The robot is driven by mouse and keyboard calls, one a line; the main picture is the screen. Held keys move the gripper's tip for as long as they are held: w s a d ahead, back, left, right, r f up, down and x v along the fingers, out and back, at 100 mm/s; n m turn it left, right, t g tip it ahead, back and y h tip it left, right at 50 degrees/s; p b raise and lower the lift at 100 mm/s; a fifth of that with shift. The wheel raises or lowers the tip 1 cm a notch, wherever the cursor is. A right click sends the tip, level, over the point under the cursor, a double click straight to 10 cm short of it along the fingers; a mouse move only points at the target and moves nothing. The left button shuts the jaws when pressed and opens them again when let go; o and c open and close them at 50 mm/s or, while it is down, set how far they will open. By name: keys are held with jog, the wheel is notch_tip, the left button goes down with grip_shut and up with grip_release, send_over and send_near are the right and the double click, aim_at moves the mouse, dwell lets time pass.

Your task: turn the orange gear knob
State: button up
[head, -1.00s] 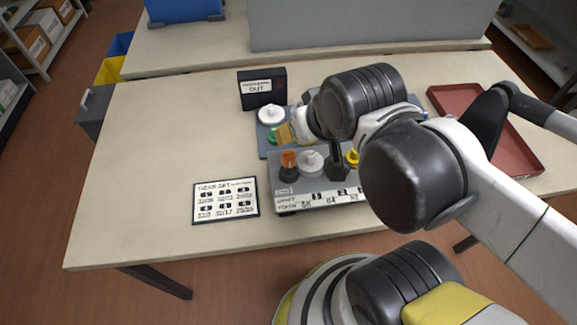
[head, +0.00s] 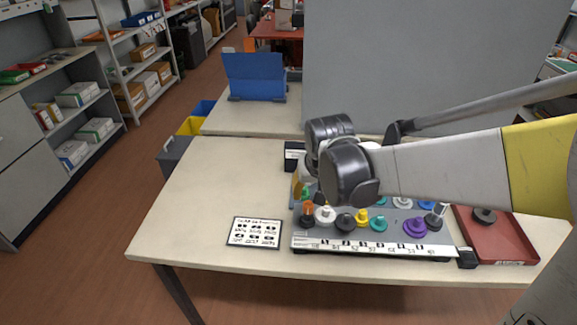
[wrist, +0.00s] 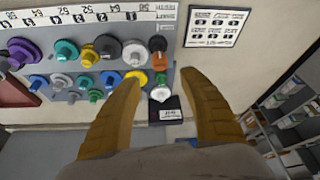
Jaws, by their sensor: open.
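The orange gear knob (head: 307,210) stands on a dark base at the left end of the front row on the grey panel. In the wrist view the orange knob (wrist: 158,60) shows just beyond the gap between my fingertips, apart from them. In the head view one ochre finger of my gripper (head: 297,187) shows above and behind the orange knob, and my arm hides the rest. A white knob (head: 325,215) stands just right of the orange one.
Several other coloured knobs, such as a purple one (head: 414,227), fill the panel (head: 300,232) to the right. A printed card (head: 254,233) lies left of the panel. A dark box (head: 293,157) stands behind it. A red tray (head: 505,240) lies at right. The table's left side is clear.

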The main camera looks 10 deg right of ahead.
aim_at(309, 204)
jog(key=b+x, duration=0.4)
jog(key=x, duration=0.6)
jog(key=shift+w, duration=0.15)
jog(key=shift+c, duration=0.2)
grip_shut()
